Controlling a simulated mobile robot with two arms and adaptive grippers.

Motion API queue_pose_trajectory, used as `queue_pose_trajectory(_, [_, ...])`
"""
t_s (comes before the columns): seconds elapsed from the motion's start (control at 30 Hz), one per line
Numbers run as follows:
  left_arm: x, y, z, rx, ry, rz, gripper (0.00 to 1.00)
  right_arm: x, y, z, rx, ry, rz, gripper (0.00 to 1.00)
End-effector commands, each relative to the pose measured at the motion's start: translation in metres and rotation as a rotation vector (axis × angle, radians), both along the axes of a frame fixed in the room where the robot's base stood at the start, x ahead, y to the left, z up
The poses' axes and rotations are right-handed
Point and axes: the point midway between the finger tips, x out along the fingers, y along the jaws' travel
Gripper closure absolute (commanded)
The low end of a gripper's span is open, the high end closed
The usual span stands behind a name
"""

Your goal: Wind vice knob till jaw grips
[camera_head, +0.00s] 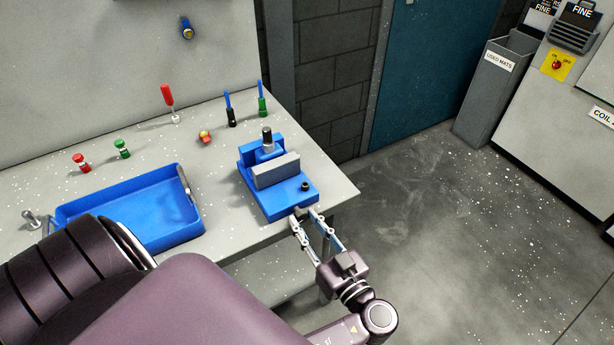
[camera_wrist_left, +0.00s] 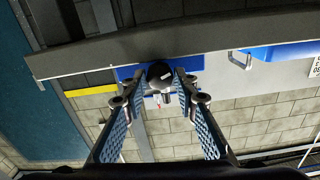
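The blue vice (camera_head: 279,200) stands near the right end of the bench, with a grey jaw block (camera_head: 276,170) across it. A dark cylindrical part (camera_head: 267,138) stands upright behind the block; whether the jaw touches it is unclear. My left gripper (camera_head: 304,217) is at the vice's front end, its two fingers pointing at it. In the left wrist view, the dark round knob (camera_wrist_left: 160,74) is between the fingertips (camera_wrist_left: 161,82), very close to both. I cannot tell whether they press on it. My right gripper is out of view.
A blue tray (camera_head: 150,237) lies on the bench (camera_head: 225,165) left of the vice. Floor right of the bench is open, up to a grey bin (camera_head: 490,95).

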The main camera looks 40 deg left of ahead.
Motion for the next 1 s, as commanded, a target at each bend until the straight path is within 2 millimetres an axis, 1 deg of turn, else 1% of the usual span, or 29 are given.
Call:
queue_pose_trajectory(0.03, [0.000, 0.000, 0.000, 0.001, -0.001, 0.001, 0.66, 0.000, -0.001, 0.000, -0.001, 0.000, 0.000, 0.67])
queue_pose_trajectory(0.1, [0.000, 0.000, 0.000, 0.000, -0.001, 0.000, 0.58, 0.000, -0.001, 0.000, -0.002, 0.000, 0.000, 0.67])
queue_pose_trajectory(0.13, [0.000, 0.000, 0.000, 0.000, -0.001, 0.000, 0.57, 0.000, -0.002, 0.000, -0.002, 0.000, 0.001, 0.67])
queue_pose_trajectory(0.3, [0.000, 0.000, 0.000, -0.002, -0.001, 0.000, 0.57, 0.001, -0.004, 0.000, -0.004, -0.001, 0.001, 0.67])
queue_pose_trajectory(0.37, [0.000, 0.000, 0.000, -0.002, -0.001, 0.000, 0.57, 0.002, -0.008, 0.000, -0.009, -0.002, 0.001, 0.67])
queue_pose_trajectory(0.47, [0.000, 0.000, 0.004, -0.003, -0.002, -0.001, 0.57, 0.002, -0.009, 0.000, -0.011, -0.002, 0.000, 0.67])
queue_pose_trajectory(0.57, [0.000, 0.000, 0.014, -0.004, -0.004, 0.000, 0.57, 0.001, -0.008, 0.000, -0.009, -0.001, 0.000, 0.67])
queue_pose_trajectory(0.67, [0.000, 0.000, 0.032, -0.006, -0.006, 0.000, 0.57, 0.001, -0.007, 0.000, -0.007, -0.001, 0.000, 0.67])
queue_pose_trajectory(0.8, [0.000, 0.000, 0.060, -0.005, -0.008, -0.001, 0.57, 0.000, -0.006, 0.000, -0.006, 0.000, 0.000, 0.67])
queue_pose_trajectory(0.9, [0.000, 0.000, 0.077, -0.005, -0.006, 0.000, 0.57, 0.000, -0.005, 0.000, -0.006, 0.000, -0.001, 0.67])
queue_pose_trajectory(1.0, [0.000, 0.000, 0.090, -0.004, -0.004, 0.000, 0.57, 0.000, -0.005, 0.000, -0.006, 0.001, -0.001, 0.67])
